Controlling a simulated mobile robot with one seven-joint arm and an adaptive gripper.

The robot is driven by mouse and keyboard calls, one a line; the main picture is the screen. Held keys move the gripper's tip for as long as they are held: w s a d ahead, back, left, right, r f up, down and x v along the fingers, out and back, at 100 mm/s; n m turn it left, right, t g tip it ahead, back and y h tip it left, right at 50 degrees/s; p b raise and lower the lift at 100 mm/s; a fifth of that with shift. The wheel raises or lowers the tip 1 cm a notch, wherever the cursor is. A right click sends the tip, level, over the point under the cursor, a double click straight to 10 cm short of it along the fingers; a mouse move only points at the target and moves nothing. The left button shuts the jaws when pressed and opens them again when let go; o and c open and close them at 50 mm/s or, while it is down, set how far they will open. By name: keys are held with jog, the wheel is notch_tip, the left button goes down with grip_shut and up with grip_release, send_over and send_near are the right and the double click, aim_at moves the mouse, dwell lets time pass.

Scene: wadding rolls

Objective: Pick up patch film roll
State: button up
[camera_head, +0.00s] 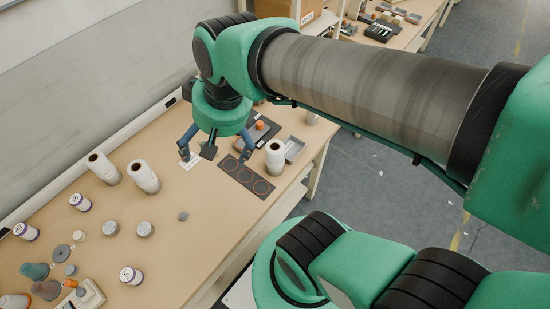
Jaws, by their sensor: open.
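Another white roll (275,158) stands to the right of the dark mat with orange rings (244,179). My gripper (214,154) points down over the table, with its fingers spread wide and no object visible between them. Its right finger is close to the white roll on the right in the picture. The palm hides part of the table behind it.
A grey tray (294,149) and a dark tray (264,127) lie near the right roll.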

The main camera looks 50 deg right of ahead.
jog(key=s+d+f+m+g+y, duration=0.1)
jog(key=d+f+m+g+y, duration=0.15)
jog(key=d+f+m, duration=0.55)
jog(key=m+t+p, duration=0.3)
jog(key=m+t, duration=0.9)
jog(key=m, duration=1.1)
send_near(281, 162)
jog(key=shift+s+h, duration=0.25)
jog(key=shift+s, duration=0.05)
jog(key=shift+w, duration=0.1)
jog(key=shift+b+x, duration=0.9)
jog(key=shift+x, duration=3.35)
jog(key=shift+w+a, duration=0.1)
jog(key=shift+b+x, duration=0.75)
jog(key=shift+x, duration=1.75)
